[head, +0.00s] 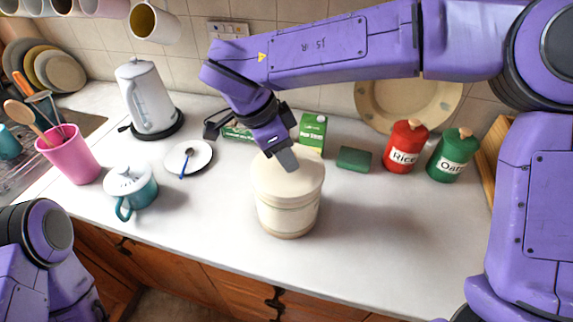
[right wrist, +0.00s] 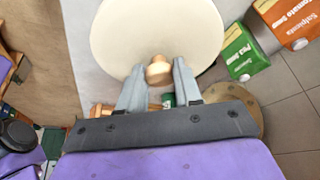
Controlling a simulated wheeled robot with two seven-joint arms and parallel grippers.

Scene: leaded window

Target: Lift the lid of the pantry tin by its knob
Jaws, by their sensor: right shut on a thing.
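The cream pantry tin (head: 287,214), with a thin band around its body, stands on the white worktop in the middle of the head view. Its wide round lid (head: 305,182) sits level at the top of the tin; I cannot tell whether there is a gap under it. My right gripper (head: 286,160) comes down from above onto the lid and hides the knob in the head view. In the right wrist view the pale wooden knob (right wrist: 159,74) is between the two fingers, which are shut on it. My left gripper is out of view.
Behind the tin are a green carton (head: 313,130) and a green block (head: 354,159). The red rice canister (head: 405,150) and green oats canister (head: 450,158) stand right. A teal lidded pot (head: 135,190), saucer (head: 188,159) and kettle (head: 148,97) are left. The front right worktop is clear.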

